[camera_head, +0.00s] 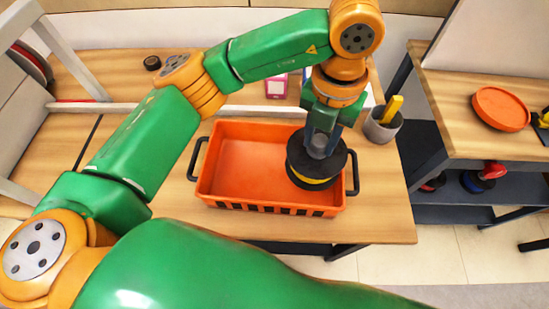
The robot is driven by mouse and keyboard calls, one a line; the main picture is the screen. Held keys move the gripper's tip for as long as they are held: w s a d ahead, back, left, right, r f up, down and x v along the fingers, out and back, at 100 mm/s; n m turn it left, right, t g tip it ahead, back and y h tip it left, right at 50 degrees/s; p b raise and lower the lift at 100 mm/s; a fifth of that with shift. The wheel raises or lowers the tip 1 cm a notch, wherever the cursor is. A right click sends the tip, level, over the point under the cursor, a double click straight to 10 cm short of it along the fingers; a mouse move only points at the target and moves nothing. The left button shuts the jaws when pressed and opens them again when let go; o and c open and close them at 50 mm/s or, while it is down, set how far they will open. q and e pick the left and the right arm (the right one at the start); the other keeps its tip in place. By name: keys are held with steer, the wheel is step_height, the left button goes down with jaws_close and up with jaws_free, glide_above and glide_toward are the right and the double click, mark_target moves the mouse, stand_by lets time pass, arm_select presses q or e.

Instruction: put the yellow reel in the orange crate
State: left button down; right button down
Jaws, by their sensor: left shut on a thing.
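The orange crate (240,165) stands on the wooden table, with a black handle at each end. The yellow reel (318,183), with black flanges and a yellow band between them, is at the right end of the crate, over or inside it. I cannot tell whether it touches the crate floor. My left gripper (320,146) reaches down from above and is shut on the reel at its top middle. The fingertips are partly hidden by the reel. My right gripper is not in view.
A grey cup (382,125) with a yellow item stands just right of the crate. A pink item (277,87) and a small black roll (152,63) lie behind it. A side table at right holds an orange disc (500,108). The table front right is clear.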

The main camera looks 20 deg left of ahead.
arm_select(q)
steer(key=a+f, duration=0.3)
steer(key=a+f+p, duration=0.1)
steer(key=a+f, duration=0.1)
steer(key=f, duration=0.2)
steer(key=a+f, duration=0.3)
steer(key=shift+a+f, duration=0.35)
steer(key=c, duration=0.5)
jaws_free()
steer(key=shift+c, duration=0.2)
steer(key=shift+r+p, duration=0.15)
steer(key=shift+p, duration=0.25)
step_height(320, 180, up, 12)
steer(key=shift+r, duration=0.1)
